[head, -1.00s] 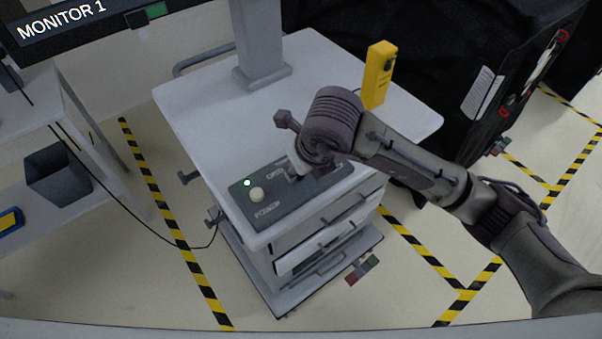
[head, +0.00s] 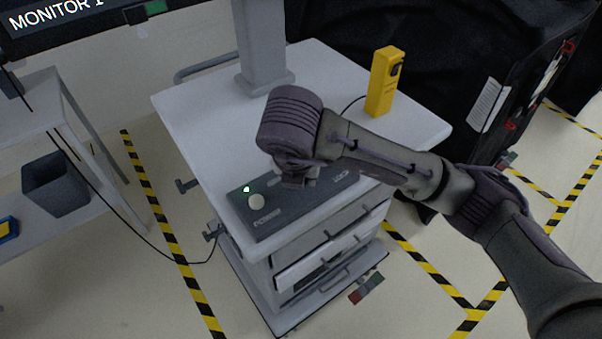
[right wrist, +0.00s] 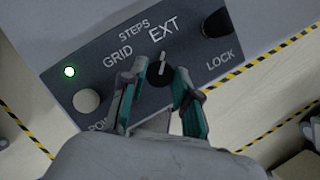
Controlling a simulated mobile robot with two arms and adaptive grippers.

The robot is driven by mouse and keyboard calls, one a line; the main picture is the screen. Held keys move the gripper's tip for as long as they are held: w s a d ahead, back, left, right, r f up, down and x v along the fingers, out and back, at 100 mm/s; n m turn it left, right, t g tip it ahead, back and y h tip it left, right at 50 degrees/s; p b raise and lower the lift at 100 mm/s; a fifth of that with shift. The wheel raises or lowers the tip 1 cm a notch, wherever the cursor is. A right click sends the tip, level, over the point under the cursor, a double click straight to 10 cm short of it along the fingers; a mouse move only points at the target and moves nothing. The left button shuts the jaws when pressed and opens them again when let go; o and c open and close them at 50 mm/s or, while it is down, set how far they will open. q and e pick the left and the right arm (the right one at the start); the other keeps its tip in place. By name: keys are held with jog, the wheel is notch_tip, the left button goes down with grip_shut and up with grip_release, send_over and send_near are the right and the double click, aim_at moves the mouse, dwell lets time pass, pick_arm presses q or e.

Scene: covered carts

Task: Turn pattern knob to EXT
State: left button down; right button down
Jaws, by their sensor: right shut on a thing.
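The pattern knob (right wrist: 160,72) is a small round black knob with a white pointer line, on a dark control panel (right wrist: 235,58). In the right wrist view its pointer aims up toward the EXT label (right wrist: 165,30). GRID and STEPS are printed to the left of EXT. My right gripper (right wrist: 161,70) has its teal-lined fingers on either side of the knob and is shut on it. In the head view my right gripper (head: 293,182) is low over the panel (head: 285,215), and its wrist hides the knob. My left gripper is not in view.
A round white button (right wrist: 87,100) and a lit green lamp (right wrist: 70,71) are left of the knob. A dark knob (right wrist: 215,23) is near LOCK. A yellow device (head: 384,82) stands on the white cart top (head: 205,115). A post (head: 262,45) rises behind.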

dwell(0.3)
jog(key=c, duration=0.8)
grip_release()
jog(key=shift+c, duration=0.2)
jog(key=shift+s+r, duration=0.1)
jog(key=shift+r, duration=0.45)
jog(key=v, duration=1.1)
jog(key=shift+s+a+f, duration=0.1)
